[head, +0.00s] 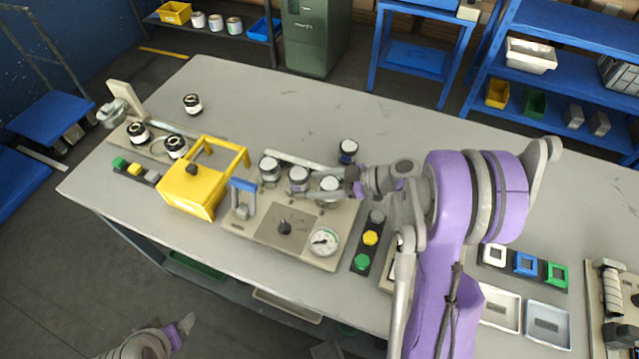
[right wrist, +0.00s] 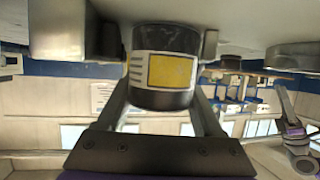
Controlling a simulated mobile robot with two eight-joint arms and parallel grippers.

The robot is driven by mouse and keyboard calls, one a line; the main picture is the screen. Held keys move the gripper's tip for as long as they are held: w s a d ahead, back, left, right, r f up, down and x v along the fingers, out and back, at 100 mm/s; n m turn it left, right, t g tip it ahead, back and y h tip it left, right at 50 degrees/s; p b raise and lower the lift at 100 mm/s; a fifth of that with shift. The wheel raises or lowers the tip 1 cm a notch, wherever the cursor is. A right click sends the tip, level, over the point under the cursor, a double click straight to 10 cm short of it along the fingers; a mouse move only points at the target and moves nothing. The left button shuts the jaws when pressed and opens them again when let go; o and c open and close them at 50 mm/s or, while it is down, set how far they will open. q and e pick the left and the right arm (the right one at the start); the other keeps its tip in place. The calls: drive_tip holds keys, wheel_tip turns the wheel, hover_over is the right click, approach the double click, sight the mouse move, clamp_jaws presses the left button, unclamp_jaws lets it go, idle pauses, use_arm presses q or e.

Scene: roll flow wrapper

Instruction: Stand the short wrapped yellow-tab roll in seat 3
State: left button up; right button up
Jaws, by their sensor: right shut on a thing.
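My right gripper (head: 343,189) is shut on a short dark roll (head: 329,187) at the right end of a row on the grey gauge machine (head: 270,228). In the right wrist view this roll (right wrist: 165,66) has a white wrap with a yellow label and sits between the fingers, its end close to a pale surface. I cannot tell whether it is fully seated. Two more rolls, one at the left (head: 268,168) and one in the middle (head: 298,179), stand beside it. My left gripper (head: 185,324) is low at the left, off the table; its jaw state is unclear.
A loose roll (head: 348,150) stands just behind the machine, another (head: 192,104) farther left. A yellow frame (head: 196,188) and a rack with rolls (head: 137,133) are at the left. A button strip (head: 370,238) is right of the machine. The back of the table is mostly clear.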

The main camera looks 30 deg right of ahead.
drive_tip(key=o, duration=1.5)
drive_tip(key=shift+f, duration=0.1)
drive_tip(key=shift+s+d+r, duration=0.15)
drive_tip(key=shift+d+r, duration=0.05)
drive_tip(key=shift+r, duration=0.05)
drive_tip(key=v, duration=0.7)
